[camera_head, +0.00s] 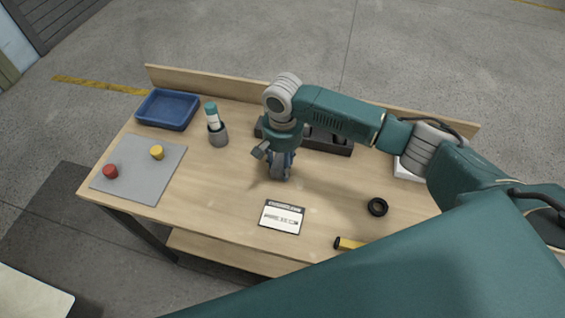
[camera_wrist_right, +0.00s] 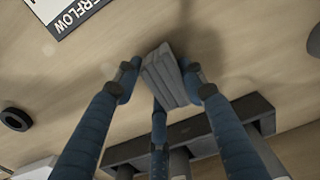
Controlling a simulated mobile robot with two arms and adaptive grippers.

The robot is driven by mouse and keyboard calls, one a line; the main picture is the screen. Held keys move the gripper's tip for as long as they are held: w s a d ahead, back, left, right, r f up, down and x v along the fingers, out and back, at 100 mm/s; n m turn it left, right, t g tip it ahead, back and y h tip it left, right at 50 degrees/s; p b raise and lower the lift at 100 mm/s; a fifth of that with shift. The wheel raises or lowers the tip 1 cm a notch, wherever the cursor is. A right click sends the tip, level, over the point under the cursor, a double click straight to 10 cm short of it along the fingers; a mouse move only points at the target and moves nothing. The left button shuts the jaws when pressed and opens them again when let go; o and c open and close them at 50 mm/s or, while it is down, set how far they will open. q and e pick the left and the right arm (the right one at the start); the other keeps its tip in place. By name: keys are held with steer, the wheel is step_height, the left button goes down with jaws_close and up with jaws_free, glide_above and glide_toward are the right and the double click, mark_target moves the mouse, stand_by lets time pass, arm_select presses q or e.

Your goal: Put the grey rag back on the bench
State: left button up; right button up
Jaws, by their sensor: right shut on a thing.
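My right gripper (camera_head: 281,168) is over the middle of the wooden bench (camera_head: 225,190), pointing down. In the right wrist view, its blue fingers (camera_wrist_right: 160,82) are shut on the grey rag (camera_wrist_right: 170,76), a small folded grey block. In the head view the rag is largely hidden among the fingers. The rag's shadow falls on the wood close by; I cannot tell whether it touches the bench top. My left gripper is not in view.
A dark rack (camera_head: 334,147) stands behind the gripper. A label card (camera_head: 282,217) lies in front. A grey cup (camera_head: 218,136) with a bottle, a blue tray (camera_head: 168,110) and a grey mat (camera_head: 140,185) are left; a black ring (camera_head: 377,207) and yellow cylinder (camera_head: 349,244) are right.

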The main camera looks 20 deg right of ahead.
steer(key=o, duration=1.2)
steer(key=shift+f, duration=0.1)
steer(key=shift+o, duration=0.2)
